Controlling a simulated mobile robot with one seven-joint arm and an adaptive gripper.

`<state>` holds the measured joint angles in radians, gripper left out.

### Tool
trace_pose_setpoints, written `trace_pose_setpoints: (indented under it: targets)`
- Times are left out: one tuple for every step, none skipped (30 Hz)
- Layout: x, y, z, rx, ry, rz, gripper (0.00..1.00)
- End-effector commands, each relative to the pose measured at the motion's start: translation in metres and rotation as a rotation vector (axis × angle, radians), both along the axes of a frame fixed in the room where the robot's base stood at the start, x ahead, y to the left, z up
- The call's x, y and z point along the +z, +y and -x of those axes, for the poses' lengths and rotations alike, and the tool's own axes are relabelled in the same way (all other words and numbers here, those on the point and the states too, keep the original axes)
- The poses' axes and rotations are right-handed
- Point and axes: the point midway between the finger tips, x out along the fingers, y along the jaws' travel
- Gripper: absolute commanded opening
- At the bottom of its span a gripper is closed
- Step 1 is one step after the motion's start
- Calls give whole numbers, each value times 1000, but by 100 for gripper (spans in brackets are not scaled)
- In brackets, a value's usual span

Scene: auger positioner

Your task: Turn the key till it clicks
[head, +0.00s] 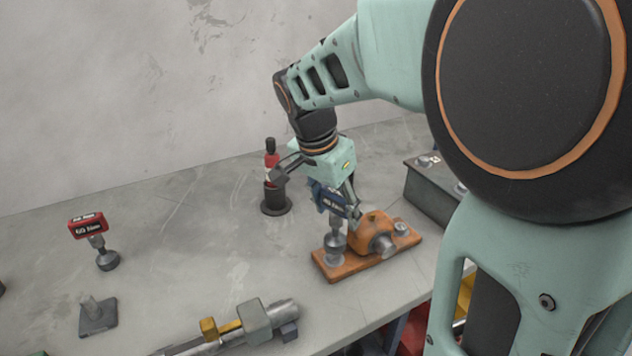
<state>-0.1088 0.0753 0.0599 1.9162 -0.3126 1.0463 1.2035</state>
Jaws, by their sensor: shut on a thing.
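My gripper (334,192) points down over an orange baseplate (347,272) on the grey bench. It is shut on a blue-headed key (342,203) with pale lettering. A metal shaft with a round, ball-like part (335,242) shows below the blue head, above the left end of the baseplate. Whether the key is fully seated there is too small to tell. An orange housing (374,226) with a metal cylinder at its front stands on the baseplate, just right of the key. My fingers partly cover the blue head.
A red-headed, lettered piece (88,225) stands at the left on a metal foot. A small grey block with a peg (97,316) is in front of it. A red and black tool (271,172) stands in a dark holder behind my gripper. A metal clamp-like tool (255,322) lies at the front.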

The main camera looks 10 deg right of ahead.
Motion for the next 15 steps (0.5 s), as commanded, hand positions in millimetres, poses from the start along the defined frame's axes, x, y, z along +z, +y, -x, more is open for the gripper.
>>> trace_pose_setpoints:
  targets:
    - [6,0,-1,1,-3,0,7]
    - [8,0,-1,1,-3,0,7]
    - [10,0,-1,1,-3,0,7]
    - [12,0,-1,1,-3,0,7]
    - [14,0,-1,1,-3,0,7]
    - [16,0,-1,1,-3,0,7]
    - [18,0,-1,1,-3,0,7]
    - [20,0,-1,1,-3,0,7]
    - [22,0,-1,1,-3,0,7]
    - [24,0,-1,1,-3,0,7]
    - [25,0,-1,1,-3,0,7]
    - [28,0,-1,1,-3,0,7]
    - [29,0,-1,1,-3,0,7]
    - [31,0,-1,1,-3,0,7]
    - [32,0,-1,1,-3,0,7]
